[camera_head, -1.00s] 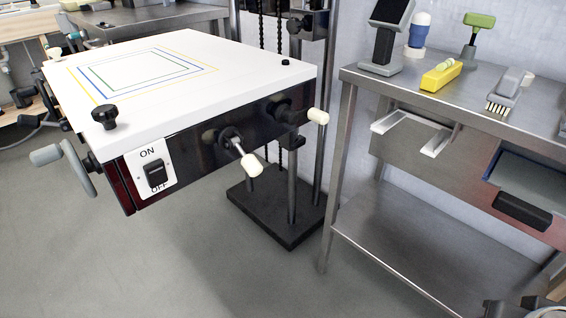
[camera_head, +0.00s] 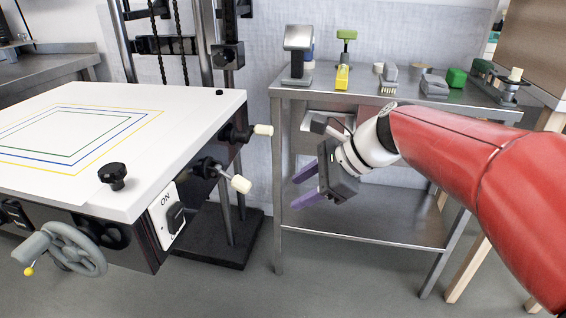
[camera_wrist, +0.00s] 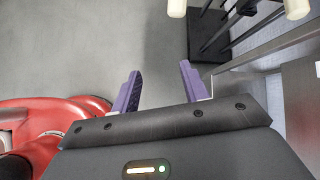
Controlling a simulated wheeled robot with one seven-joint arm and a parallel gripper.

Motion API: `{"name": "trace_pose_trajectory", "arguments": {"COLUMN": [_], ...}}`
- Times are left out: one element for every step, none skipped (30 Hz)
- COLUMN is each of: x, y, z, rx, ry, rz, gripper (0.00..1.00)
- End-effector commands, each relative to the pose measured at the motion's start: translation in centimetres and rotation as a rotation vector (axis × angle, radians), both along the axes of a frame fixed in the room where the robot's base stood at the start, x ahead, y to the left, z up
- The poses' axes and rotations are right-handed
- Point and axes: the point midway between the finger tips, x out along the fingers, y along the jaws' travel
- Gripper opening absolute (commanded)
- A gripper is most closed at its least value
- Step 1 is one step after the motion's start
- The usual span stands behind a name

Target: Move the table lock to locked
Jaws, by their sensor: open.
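The white-topped enlarger table (camera_head: 190,115) is at the left in the head view. Two levers with cream knobs stick out of its dark right side: a nearer one (camera_head: 240,184) angled downward and a farther one (camera_head: 262,130) nearly level. I cannot tell which is the table lock; no label shows. My gripper (camera_head: 298,187) has purple fingers, spread and empty, right of both levers and apart from them. In the wrist view my gripper (camera_wrist: 160,72) points over bare floor; two cream knobs (camera_wrist: 177,8) show at the top edge.
A steel bench (camera_head: 395,97) with several small tools stands behind my arm. An ON switch plate (camera_head: 168,215), a grey handwheel (camera_head: 65,250) and a black knob (camera_head: 112,175) are on the table. The column's black base (camera_head: 225,240) is below.

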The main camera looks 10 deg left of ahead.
Motion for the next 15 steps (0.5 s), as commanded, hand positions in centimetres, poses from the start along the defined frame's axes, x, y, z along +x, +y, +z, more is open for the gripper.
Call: {"name": "trace_pose_trajectory", "arguments": {"x": [1.2,1.8,2.4,2.8,3.0,3.3,3.4,3.5,3.6,3.6,3.6,3.6,3.6,3.6,3.6], "y": [1.4,2.0,2.7,3.1,3.5,3.9,4.1,4.2,4.4,4.5,4.6,4.7,4.9,5.0,5.3], "z": [0.4,0.7,0.9,1.1,1.2,1.2,1.3,1.3,1.2,1.1,1.0,0.8,0.6,0.5,0.3], "rx": [0.051,0.080,0.112,0.131,0.145,0.161,0.167,0.173,0.177,0.178,0.178,0.178,0.177,0.177,0.176], "ry": [0.076,0.118,0.164,0.192,0.216,0.241,0.252,0.259,0.265,0.267,0.267,0.267,0.266,0.266,0.265], "rz": [-0.041,-0.067,-0.094,-0.111,-0.123,-0.136,-0.143,-0.147,-0.151,-0.151,-0.151,-0.151,-0.151,-0.151,-0.152], "gripper": [0.45,0.45,0.45,0.45,0.45,0.45,0.45,0.45,0.45,0.45,0.45,0.45,0.45,0.45,0.45]}}
